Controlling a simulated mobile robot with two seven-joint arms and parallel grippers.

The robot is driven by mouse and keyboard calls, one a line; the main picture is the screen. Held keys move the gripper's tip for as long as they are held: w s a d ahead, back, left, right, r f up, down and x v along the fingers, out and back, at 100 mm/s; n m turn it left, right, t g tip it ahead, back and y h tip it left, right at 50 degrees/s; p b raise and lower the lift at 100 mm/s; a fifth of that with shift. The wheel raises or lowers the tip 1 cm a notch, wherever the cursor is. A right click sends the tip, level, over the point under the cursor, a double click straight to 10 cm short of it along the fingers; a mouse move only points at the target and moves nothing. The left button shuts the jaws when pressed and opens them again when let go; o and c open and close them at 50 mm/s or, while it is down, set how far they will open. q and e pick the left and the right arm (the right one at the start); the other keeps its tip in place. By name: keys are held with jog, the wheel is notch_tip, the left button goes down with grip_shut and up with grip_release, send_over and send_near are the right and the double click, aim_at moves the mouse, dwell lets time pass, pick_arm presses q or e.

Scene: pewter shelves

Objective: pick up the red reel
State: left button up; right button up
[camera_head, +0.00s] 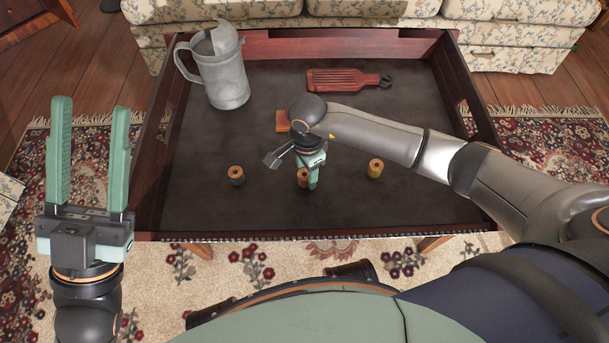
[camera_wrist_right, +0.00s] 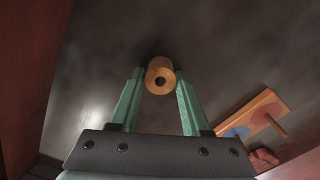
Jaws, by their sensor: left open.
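A small wooden reel with a reddish-brown winding (camera_head: 302,178), seemingly the red reel, stands on the dark tabletop among three reels. In the right wrist view the reel (camera_wrist_right: 160,76) is between the fingertips of my right gripper (camera_wrist_right: 160,85), its round end with a dark hole facing the camera. The fingers are on both sides of it, very near or touching; I cannot tell whether they grip it. In the head view my right gripper (camera_head: 308,180) partly hides this reel. My left gripper (camera_head: 89,160) is open and empty, left of the table.
A wooden board (camera_wrist_right: 255,117) with a peg, a grey pitcher (camera_head: 220,75) and a red slotted brush (camera_head: 342,79) are farther back. The table has raised wooden sides (camera_head: 465,90).

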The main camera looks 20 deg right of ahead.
grip_shut()
dwell(0.3)
